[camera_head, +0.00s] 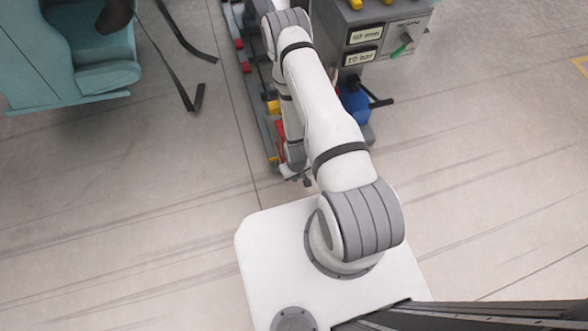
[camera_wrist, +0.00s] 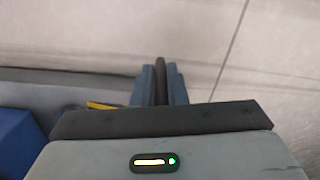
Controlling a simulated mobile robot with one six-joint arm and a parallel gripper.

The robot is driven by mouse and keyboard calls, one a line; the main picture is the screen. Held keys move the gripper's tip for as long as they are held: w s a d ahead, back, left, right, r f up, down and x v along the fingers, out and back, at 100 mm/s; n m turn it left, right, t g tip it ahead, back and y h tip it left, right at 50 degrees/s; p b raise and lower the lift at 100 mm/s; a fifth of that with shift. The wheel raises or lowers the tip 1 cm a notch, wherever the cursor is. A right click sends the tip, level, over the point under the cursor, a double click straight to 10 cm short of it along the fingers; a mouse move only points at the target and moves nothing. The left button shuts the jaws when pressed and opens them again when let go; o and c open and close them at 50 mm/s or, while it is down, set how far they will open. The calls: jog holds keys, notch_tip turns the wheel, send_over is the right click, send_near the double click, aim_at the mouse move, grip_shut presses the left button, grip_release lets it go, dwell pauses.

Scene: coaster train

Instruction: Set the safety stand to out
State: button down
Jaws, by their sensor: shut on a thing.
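My gripper (camera_wrist: 161,74) shows in the wrist view with its two blue-grey fingers shut on a thin dark bar (camera_wrist: 160,70). The bar stands between the fingers and sticks out a little past their tips. It may be part of the safety stand, but its other end is hidden by my gripper body. In the head view my arm covers most of this spot. The long grey machine frame (camera_head: 262,120), with red and yellow parts, runs under my arm. No marking of the stand's setting can be read.
A teal seat (camera_head: 95,50) with dark straps is at upper left. Open floor lies on both sides.

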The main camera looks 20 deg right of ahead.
jog(key=shift+s+a, duration=0.15)
jog(key=shift+s, duration=0.25)
jog(key=c, duration=1.8)
grip_release()
jog(key=o, duration=0.3)
jog(key=shift+w, duration=0.15)
jog(key=shift+r, duration=0.1)
notch_tip(320, 180, up, 8)
jog(key=shift+f+p, duration=0.2)
jog(key=shift+p, duration=0.95)
